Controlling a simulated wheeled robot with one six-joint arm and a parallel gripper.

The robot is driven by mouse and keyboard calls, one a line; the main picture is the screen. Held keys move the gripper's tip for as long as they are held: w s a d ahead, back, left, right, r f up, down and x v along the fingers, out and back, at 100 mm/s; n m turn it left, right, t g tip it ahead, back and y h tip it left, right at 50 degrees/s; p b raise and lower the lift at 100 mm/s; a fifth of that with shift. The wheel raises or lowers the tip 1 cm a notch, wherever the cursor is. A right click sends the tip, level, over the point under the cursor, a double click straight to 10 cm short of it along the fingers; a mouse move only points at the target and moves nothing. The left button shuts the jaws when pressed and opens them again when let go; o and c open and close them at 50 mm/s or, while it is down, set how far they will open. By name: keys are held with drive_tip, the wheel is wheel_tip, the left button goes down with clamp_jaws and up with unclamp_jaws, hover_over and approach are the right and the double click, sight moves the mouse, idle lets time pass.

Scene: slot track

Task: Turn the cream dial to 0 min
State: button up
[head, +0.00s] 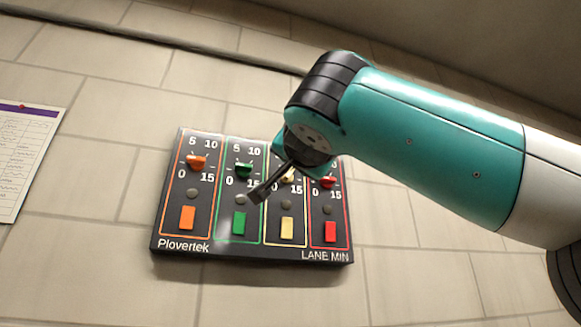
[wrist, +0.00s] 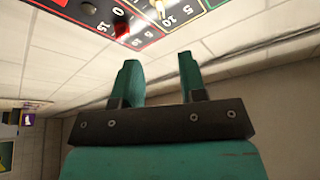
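The cream dial (head: 289,175) is on the third lane of a dark wall panel (head: 256,256), between the green and red lanes. My wrist partly covers it in the head view. It also shows at the top edge of the wrist view (wrist: 159,8), cut off by the frame. Its scale carries 0, 5, 10 and 15; I cannot tell where its pointer stands. My gripper (head: 258,194) reaches in front of the panel in the head view. In the wrist view its two fingers (wrist: 160,68) are apart with nothing between them, and the dial lies beyond them.
An orange dial (head: 196,161), a green dial (head: 244,170) and a red dial (head: 328,182) sit beside it. Below are coloured buttons, including a cream one (head: 287,229). A paper notice (head: 25,150) hangs at the left. The wall below the panel is clear.

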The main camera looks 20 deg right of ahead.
sight(290, 172)
drive_tip(key=p+x, duration=0.3)
drive_tip(key=x, duration=0.3)
drive_tip(key=p+x, duration=0.4)
drive_tip(key=x, duration=0.3)
drive_tip(key=shift+r+p, duration=0.25)
drive_tip(key=shift+p, duration=0.05)
drive_tip(key=shift+w+d+p, duration=0.1)
drive_tip(key=shift+w+p, duration=0.35)
drive_tip(key=shift+w, duration=0.3)
clamp_jaws()
